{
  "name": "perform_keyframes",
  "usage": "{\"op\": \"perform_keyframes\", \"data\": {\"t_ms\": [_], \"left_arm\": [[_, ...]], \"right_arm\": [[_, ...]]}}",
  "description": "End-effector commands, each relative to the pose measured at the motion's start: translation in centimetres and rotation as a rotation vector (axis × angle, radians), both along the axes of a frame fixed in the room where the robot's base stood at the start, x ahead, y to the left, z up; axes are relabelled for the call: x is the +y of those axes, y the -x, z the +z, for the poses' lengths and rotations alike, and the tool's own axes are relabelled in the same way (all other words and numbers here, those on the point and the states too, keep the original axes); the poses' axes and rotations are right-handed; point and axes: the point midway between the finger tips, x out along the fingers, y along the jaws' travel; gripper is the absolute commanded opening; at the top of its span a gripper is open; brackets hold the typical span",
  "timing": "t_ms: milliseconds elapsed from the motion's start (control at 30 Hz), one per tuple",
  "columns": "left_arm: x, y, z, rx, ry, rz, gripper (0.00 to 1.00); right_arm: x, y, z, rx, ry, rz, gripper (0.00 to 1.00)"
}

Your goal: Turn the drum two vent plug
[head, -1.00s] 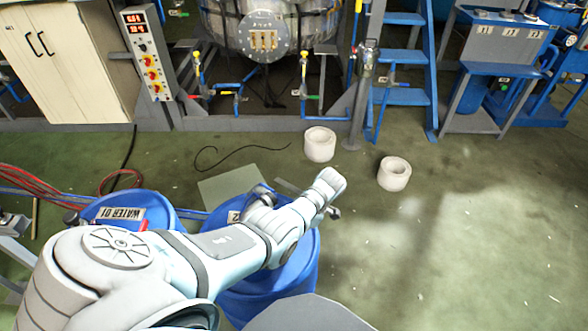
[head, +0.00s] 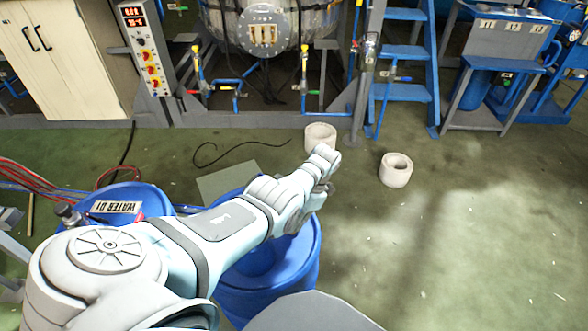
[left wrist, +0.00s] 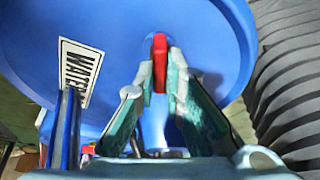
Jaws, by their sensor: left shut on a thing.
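The blue drum two (head: 303,262) stands at the lower middle of the head view, partly covered by my left arm. In the left wrist view the blue drum top (left wrist: 215,35) carries a white label with black letters reading WATER (left wrist: 80,72). The red vent plug (left wrist: 160,58) stands up from the drum top. My left gripper (left wrist: 161,76) is shut on it, one finger on each side. In the head view the plug and fingertips are hidden by my arm and wrist. My right gripper is not in view.
Another blue drum, labelled WATER 01 (head: 116,207), stands left of drum two, partly behind my arm. Two white hollow cylinders (head: 396,170) stand on the floor beyond. Red hoses (head: 25,178) lie at the left. The green floor at the right is clear.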

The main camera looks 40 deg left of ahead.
Motion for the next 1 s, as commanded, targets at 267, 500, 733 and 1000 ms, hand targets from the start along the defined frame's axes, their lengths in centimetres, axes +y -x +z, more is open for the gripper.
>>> {"op": "perform_keyframes", "data": {"t_ms": [267, 500, 733, 1000], "left_arm": [[0.0, 0.0, 0.0, 0.0, 0.002, -0.001, 0.0], [0.0, 0.0, 0.0, 0.0, 0.0, -0.001, 0.3], [-0.1, -0.1, 0.3, -0.001, 0.001, -0.001, 0.3], [-1.0, -2.3, 5.8, -0.005, 0.001, -0.003, 0.3]], "right_arm": [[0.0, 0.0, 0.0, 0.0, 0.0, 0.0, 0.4], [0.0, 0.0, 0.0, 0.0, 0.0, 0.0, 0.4], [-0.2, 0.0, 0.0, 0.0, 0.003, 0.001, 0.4], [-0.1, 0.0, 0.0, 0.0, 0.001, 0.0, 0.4]]}}
